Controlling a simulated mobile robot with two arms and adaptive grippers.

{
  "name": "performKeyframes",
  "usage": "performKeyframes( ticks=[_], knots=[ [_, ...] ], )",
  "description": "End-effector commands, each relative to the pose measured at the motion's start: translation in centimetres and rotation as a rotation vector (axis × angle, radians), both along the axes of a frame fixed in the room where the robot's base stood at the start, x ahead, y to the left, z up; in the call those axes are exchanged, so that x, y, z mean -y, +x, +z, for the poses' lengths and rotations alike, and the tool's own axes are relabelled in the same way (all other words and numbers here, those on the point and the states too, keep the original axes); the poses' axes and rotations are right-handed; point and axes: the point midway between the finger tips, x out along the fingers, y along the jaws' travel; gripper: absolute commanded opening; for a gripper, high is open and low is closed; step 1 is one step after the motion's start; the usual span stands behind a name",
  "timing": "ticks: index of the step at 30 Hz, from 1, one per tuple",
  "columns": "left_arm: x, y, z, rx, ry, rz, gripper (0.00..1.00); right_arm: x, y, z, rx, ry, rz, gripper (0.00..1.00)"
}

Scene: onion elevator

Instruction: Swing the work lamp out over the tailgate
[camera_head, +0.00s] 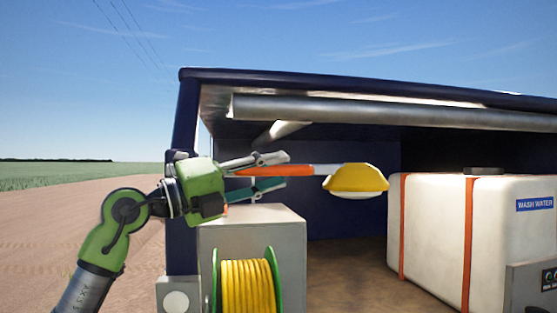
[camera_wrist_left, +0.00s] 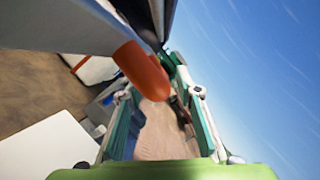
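In the left wrist view an orange-red rounded end (camera_wrist_left: 142,70) lies ahead of my left gripper (camera_wrist_left: 162,95). The fingers stand apart, with no visible grip; contact is unclear. My right gripper is out of view.
A dark blue corner post (camera_head: 184,125) stands right behind my left wrist. A grey cabinet (camera_head: 275,222) and a yellow hose reel (camera_head: 246,287) are below. A white wash-water tank (camera_head: 435,230) with orange straps fills the right. A grey roller tube (camera_head: 380,111) runs overhead.

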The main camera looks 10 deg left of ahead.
Motion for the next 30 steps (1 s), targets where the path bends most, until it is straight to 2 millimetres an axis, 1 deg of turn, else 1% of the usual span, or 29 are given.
performKeyframes(
  ticks=[1,6,14,15,17,18,25,30],
  knots=[
    [0.5,0.4,0.3,-0.001,-0.001,-0.003,0.32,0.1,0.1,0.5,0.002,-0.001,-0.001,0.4],
    [1.1,0.9,0.4,0.001,-0.001,-0.001,0.32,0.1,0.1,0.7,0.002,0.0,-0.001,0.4],
    [1.1,1.0,0.3,0.001,-0.001,-0.001,0.32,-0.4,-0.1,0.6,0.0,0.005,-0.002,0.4],
    [1.1,1.0,0.3,0.001,-0.001,-0.001,0.21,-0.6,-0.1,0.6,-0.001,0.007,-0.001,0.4],
    [1.1,1.0,0.3,0.001,-0.001,-0.001,0.06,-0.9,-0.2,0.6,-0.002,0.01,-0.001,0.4],
    [1.1,0.9,0.3,0.001,-0.001,-0.001,0.0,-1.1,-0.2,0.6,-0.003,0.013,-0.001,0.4],
    [1.1,0.9,0.3,0.0,0.0,-0.004,0.0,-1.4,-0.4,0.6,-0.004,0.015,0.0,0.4],
    [1.2,0.2,0.2,-0.001,0.0,-0.039,0.0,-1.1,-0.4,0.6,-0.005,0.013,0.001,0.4]
  ],
)
